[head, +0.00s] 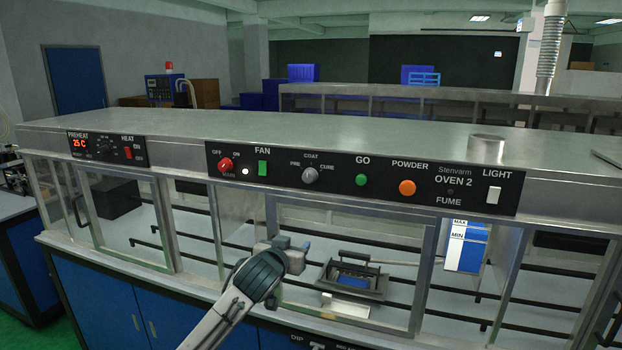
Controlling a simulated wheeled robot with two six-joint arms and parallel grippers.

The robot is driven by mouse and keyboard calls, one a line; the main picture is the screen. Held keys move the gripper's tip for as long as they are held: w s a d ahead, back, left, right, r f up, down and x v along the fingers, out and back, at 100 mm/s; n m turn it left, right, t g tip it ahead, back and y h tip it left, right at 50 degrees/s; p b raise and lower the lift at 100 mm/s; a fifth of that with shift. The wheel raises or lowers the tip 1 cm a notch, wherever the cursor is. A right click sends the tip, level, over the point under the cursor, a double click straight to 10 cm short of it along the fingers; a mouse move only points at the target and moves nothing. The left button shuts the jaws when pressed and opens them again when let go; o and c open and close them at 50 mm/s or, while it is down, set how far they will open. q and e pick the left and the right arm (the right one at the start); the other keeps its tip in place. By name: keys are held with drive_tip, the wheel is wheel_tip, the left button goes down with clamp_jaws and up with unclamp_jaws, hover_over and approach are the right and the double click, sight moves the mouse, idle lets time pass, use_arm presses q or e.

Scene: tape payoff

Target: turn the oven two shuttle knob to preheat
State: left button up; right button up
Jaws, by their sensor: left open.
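The shuttle knob (310,175) is a small grey round knob on the black panel of Oven 2 (452,182), with PRE at its left, COAT above and CURE at its right. Its pointer is too small to read surely. My left gripper (304,248) is open, below the panel in front of the glass front, below and slightly left of the knob and apart from it. My right gripper is not in view.
On the same panel are a red main switch (225,165), a green fan switch (263,168), a green GO button (361,180) and an orange powder button (407,188). A dark carriage (352,278) with a handle stands behind the glass opening.

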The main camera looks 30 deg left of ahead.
sight(308, 179)
use_arm(q)
drive_tip(key=s+d+r+t+p, duration=0.1)
drive_tip(key=s+d+r, duration=0.15)
drive_tip(key=r, duration=0.55)
drive_tip(key=s+d+r+t+p, duration=0.1)
drive_tip(key=s+r, duration=0.2)
drive_tip(key=r, duration=0.5)
drive_tip(key=p+x, duration=0.4)
drive_tip(key=x, duration=0.4)
drive_tip(key=shift+w+r, duration=0.1)
drive_tip(key=shift+w, duration=0.2)
drive_tip(key=shift+x, duration=0.8)
drive_tip(key=shift+a, duration=0.1)
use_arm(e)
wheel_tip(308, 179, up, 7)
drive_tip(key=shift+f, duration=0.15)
use_arm(q)
drive_tip(key=shift+c, duration=0.2)
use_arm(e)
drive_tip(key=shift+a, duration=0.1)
use_arm(q)
drive_tip(key=c, duration=0.9)
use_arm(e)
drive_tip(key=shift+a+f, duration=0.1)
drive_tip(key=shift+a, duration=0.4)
